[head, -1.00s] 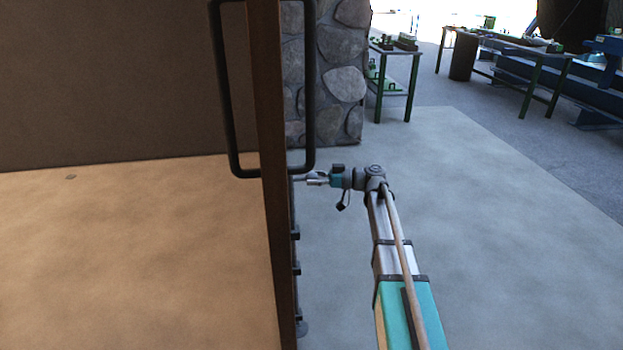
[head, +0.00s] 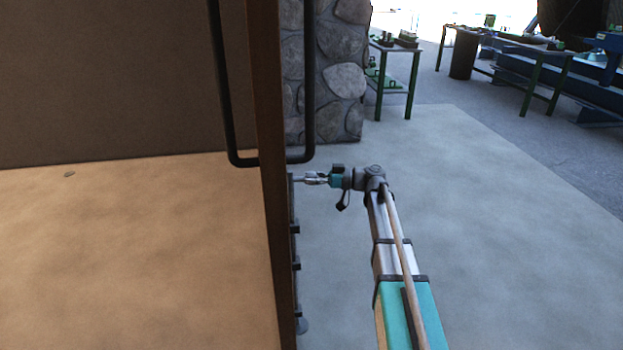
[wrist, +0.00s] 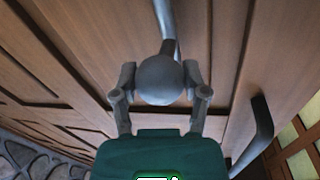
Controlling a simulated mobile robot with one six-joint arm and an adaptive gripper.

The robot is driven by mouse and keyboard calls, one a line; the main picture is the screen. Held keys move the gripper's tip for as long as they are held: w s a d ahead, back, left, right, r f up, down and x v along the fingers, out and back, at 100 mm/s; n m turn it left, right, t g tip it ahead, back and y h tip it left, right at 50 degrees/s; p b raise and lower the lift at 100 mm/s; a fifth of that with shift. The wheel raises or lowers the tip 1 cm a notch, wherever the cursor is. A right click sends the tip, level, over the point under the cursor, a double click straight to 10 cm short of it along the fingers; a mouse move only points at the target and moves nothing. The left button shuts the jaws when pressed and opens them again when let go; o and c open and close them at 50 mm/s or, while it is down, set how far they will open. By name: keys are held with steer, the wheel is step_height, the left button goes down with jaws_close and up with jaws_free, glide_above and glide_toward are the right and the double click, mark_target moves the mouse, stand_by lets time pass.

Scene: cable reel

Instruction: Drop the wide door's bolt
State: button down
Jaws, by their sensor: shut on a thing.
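The wide door (head: 268,200) stands nearly edge-on to me in the head view, its panelled wooden face (wrist: 90,50) filling the wrist view. The bolt (head: 293,208) runs down the door's right face near its edge. My gripper (head: 306,179) reaches that face from the right, below the pull handle. In the wrist view my gripper (wrist: 160,88) has a finger on each side of the bolt's round grey knob (wrist: 160,80) and is shut on it. A grey rod shows behind the knob. The bolt's lower tip and its floor contact are not clear.
Dark pull handles stand on both door faces; the right one (head: 310,80) is just above my gripper and also shows in the wrist view (wrist: 262,135). A stone pillar (head: 340,90) stands behind. Clear floor (head: 500,240) lies to the right.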

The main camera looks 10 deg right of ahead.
steer(key=shift+f+b, duration=1.85)
steer(key=shift+f, duration=0.3)
steer(key=shift+c, duration=0.6)
jaws_free()
steer(key=shift+d, duration=0.1)
steer(key=s+d, duration=0.2)
steer(key=d, duration=0.9)
steer(key=shift+d, duration=0.3)
steer(key=shift+s, duration=0.15)
